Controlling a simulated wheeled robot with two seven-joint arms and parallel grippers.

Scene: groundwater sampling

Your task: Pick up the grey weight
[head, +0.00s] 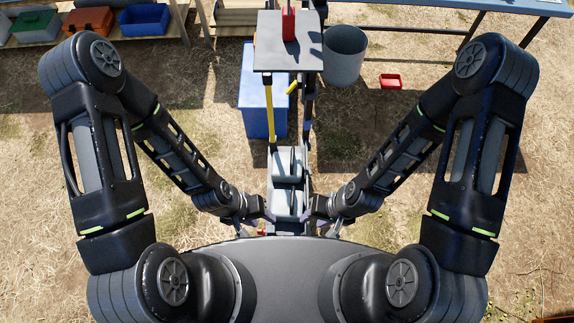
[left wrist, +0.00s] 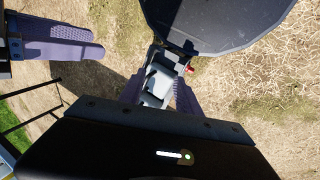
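Two grey block-shaped weights with dark handles stand in line on a narrow rig in the head view: a far one (head: 287,163) and a near one (head: 286,202). My left gripper (head: 266,216) is low beside the near weight's left side, and my right gripper (head: 312,214) is low beside its right side. In the left wrist view, purple left fingers show apart (left wrist: 160,100), with a grey stepped shape seen between them. I cannot tell whether they touch it. Another pair of purple fingers (left wrist: 65,40) shows at upper left, side-on; their gap is hard to judge.
Beyond the weights stand a blue bin (head: 256,105), a grey plate with a red object (head: 278,58), a grey bucket (head: 344,57) and a small red tray (head: 390,81). Tables stand at the back. Dry ground on both sides is open.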

